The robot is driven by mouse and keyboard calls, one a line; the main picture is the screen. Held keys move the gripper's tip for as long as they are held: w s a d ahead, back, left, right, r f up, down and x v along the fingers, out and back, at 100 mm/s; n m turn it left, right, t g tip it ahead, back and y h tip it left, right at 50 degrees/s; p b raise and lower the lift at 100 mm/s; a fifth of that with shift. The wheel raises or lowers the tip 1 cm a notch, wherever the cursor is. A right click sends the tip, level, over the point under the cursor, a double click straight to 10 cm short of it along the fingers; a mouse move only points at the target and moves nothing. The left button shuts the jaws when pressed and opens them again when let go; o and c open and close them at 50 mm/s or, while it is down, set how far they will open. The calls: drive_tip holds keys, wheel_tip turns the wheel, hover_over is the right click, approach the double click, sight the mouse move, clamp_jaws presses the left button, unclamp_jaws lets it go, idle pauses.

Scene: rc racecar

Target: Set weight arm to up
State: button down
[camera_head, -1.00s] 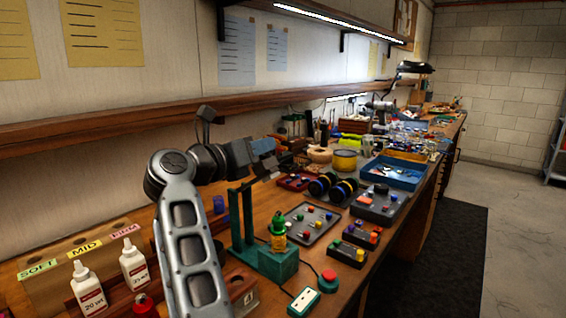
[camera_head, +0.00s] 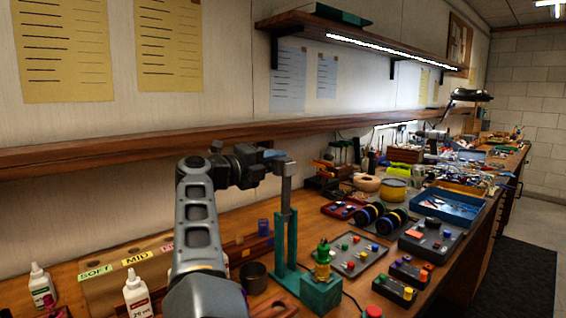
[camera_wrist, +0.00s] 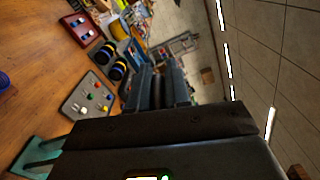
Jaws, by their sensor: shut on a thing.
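A teal stand (camera_head: 291,240) stands on the bench, with a green and yellow bottle-like piece (camera_head: 322,262) on its teal base block (camera_head: 321,294). A grey weight arm (camera_head: 286,192) rises about upright from the stand's posts, with a grey block at its top. My gripper (camera_head: 279,162) is shut on the weight arm near that block, coming from the left. The fingers partly hide the contact. In the wrist view a dark block covers the lower middle, and part of the teal stand (camera_wrist: 38,157) shows at lower left.
A grey tray with coloured knobs (camera_head: 356,254), black wheels (camera_head: 384,218) and a blue tray (camera_head: 446,208) lie to the right. White bottles (camera_head: 136,297) stand at front left. A wooden shelf (camera_head: 120,152) runs along the wall behind my arm.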

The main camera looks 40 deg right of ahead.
drive_tip(key=shift+w+a+f+n, duration=0.1)
drive_tip(key=shift+w+f+n, duration=0.9)
drive_tip(key=shift+n, duration=0.1)
drive_tip(key=shift+b, duration=0.3)
drive_tip(key=c, duration=1.2)
unclamp_jaws()
drive_tip(key=shift+w, duration=0.1)
drive_tip(key=shift+o, duration=0.2)
drive_tip(key=shift+r, duration=0.15)
drive_tip(key=shift+a, duration=0.1)
drive_tip(key=a+b, duration=0.1)
drive_tip(key=a, duration=0.6)
drive_tip(key=shift+a+b, duration=0.3)
drive_tip(key=shift+b, duration=0.1)
drive_tip(key=shift+s, duration=0.2)
